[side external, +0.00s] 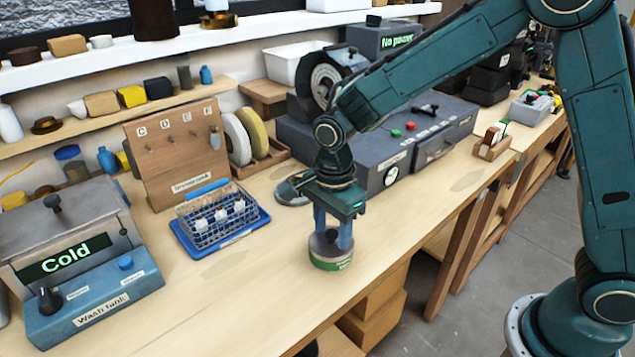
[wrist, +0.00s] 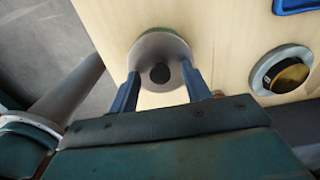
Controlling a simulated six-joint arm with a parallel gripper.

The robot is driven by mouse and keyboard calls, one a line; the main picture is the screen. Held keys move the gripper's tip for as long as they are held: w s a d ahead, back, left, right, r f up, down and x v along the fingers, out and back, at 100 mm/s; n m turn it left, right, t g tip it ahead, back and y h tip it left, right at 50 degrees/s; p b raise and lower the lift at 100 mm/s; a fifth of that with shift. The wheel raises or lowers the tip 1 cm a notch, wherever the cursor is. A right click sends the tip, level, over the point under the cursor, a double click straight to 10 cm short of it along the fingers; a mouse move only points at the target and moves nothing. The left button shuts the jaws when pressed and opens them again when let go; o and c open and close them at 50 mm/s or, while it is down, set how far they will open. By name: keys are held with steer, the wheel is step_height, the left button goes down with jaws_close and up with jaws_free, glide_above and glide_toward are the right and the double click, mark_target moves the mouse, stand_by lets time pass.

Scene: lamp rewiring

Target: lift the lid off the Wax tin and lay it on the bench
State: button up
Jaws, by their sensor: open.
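The Wax tin (side external: 331,264) stands upright near the bench's front edge, with a green band whose small lettering I cannot read for certain. Its grey lid (side external: 322,243) is on top. In the wrist view the round lid (wrist: 150,48) has a dark knob (wrist: 160,73) at its centre. My gripper (side external: 333,238) points down over the tin. Its two blue fingers are apart, one on each side of the knob, as the wrist view also shows (wrist: 158,82). I cannot tell whether they touch the knob or lid. The bench (side external: 235,305) is bare around the tin.
A blue tray (side external: 245,232) with a wire basket stands left of the tin. A round metal item (side external: 292,190) lies behind my gripper, near a grey panel box (side external: 400,150). The wash tank (side external: 95,300) is at far left. Free bench lies between tank and tin.

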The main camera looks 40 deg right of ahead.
mark_target(332, 233)
steer(key=shift+c, duration=0.2)
jaws_close()
steer(key=shift+r, duration=0.1)
step_height(332, 233, up, 20)
stand_by(0.9)
stand_by(0.5)
